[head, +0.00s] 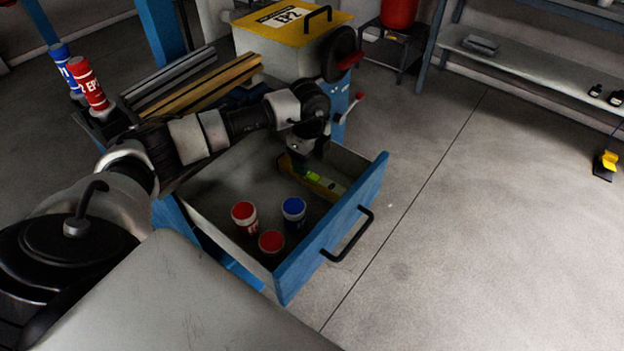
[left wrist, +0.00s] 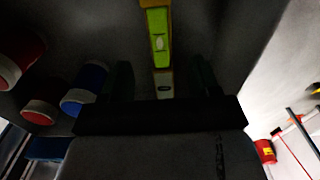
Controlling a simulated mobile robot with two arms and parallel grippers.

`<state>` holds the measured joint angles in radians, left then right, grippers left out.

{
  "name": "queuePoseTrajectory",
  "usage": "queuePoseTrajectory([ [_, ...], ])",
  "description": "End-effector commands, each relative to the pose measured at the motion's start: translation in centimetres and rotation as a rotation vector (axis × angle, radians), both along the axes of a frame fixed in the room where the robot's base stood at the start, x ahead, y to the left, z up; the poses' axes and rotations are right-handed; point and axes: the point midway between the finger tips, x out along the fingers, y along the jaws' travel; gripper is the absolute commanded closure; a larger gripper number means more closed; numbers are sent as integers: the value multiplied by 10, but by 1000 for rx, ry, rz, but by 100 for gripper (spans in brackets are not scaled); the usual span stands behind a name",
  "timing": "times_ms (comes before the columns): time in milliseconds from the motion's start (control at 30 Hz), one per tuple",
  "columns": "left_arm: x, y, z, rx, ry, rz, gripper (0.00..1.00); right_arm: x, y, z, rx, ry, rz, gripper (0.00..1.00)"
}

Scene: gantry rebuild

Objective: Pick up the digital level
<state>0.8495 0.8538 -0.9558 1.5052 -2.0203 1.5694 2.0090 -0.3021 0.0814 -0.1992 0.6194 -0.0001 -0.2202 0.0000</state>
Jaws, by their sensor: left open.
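The digital level (head: 325,184) is a yellow bar with a bright green section, lying in the open drawer near its back right corner. In the left wrist view the level (left wrist: 158,35) runs up the picture, with its grey end nearer the gripper. My left gripper (head: 300,162) is open, pointing down into the drawer over the level's far end, which it partly hides. In the left wrist view its dark fingers stand on either side of the level's line (left wrist: 163,76). I cannot tell whether they touch it. My right gripper is out of view.
Two red-capped cans (head: 243,213) and a blue-capped can (head: 293,208) stand in the drawer near the level. The blue drawer front (head: 335,225) with its black handle (head: 350,238) rises beside them. A yellow-lidded box (head: 290,50) stands behind. Open floor lies right.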

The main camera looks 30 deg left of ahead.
Motion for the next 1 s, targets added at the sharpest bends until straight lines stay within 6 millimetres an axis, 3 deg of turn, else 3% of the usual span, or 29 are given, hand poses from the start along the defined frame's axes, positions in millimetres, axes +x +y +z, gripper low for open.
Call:
queuePoseTrajectory([
  [167,-1,-2,-14,0,2,-1,38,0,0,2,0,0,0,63],
  [433,-1,-7,-51,0,1,1,38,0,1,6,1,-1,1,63],
  [733,-1,-7,-57,0,-1,0,38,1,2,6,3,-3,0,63],
  [1000,-1,-7,-57,0,-1,0,78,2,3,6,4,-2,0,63],
])
